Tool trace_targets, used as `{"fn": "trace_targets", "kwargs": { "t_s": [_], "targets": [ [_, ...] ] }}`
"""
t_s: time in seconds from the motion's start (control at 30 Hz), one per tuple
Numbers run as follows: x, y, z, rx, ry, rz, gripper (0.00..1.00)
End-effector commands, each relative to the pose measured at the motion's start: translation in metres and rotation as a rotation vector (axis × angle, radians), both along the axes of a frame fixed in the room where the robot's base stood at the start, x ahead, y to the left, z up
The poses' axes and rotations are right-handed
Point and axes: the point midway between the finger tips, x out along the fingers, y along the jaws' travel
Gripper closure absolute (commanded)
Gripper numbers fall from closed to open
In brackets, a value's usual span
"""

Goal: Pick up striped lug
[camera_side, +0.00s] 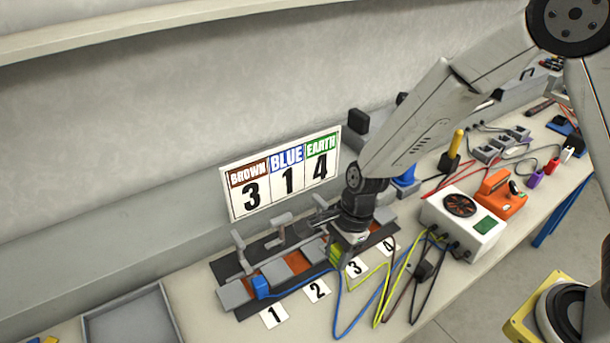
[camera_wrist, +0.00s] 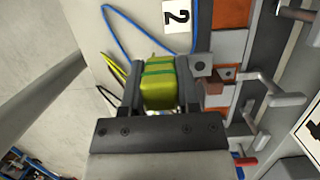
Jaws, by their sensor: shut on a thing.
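The striped lug is a yellow-green block with darker green bands. In the wrist view the striped lug (camera_wrist: 159,90) sits between the two dark fingers of my gripper (camera_wrist: 160,68), which is shut on it. In the side view the striped lug (camera_side: 336,254) shows partly below my gripper (camera_side: 346,246), close to the front edge of the terminal block (camera_side: 238,296), near card 3. A yellow-green cable (camera_side: 377,290) runs near it. Whether the lug touches the block or is just above it, I cannot tell.
A blue lug (camera_side: 260,286) is at the block by card 1 (camera_side: 275,316). Lever clamps stand along the block. A sign (camera_side: 283,172) reads brown 3, blue 1, earth 4. A white box with a fan (camera_side: 464,222) and loose cables lie to the right. A grey tray (camera_side: 130,312) is at left.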

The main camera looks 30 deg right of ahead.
Motion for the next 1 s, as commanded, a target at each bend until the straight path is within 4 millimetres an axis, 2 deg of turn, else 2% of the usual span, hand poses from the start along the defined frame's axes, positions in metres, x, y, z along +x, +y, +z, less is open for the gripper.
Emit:
{"fn": "trace_targets", "kwargs": {
  "t_s": [0.2, 0.4, 0.6, 1.0],
  "targets": [
    [-0.027, -0.011, 0.014, 0.000, -0.002, -0.001, 1.00],
    [-0.042, -0.016, 0.020, 0.000, -0.001, 0.000, 1.00],
    [-0.049, -0.018, 0.023, 0.000, -0.001, 0.001, 1.00],
    [-0.049, -0.019, 0.023, 0.000, -0.001, 0.001, 1.00]
  ]
}}
